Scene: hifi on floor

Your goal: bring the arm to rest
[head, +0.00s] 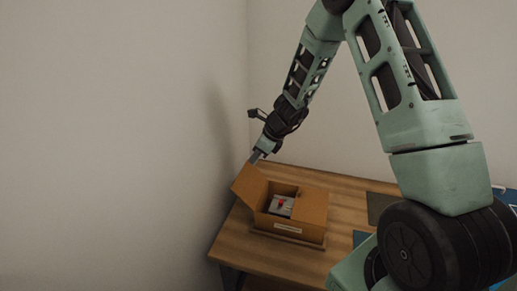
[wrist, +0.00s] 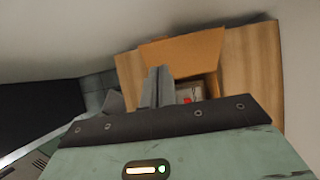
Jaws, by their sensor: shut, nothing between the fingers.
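My arm reaches across the head view, bent at the elbow, with its end over the back left of the wooden table (head: 345,187). My gripper (head: 254,158) is shut and empty. It points down just above the raised flap of an open cardboard box (head: 313,214). In the head view I cannot tell whether the fingertips touch the flap. The wrist view shows the closed fingers (wrist: 157,88) in front of the box (wrist: 183,48). A grey item with a red part (head: 281,205) lies inside the box; the fingers partly hide it in the wrist view (wrist: 190,94).
Plain walls stand close to the left of and behind the table. A dark mat (head: 379,206) and a blue piece (head: 361,238) lie right of the box, partly hidden by my arm. The wood between the box and the dark mat is clear.

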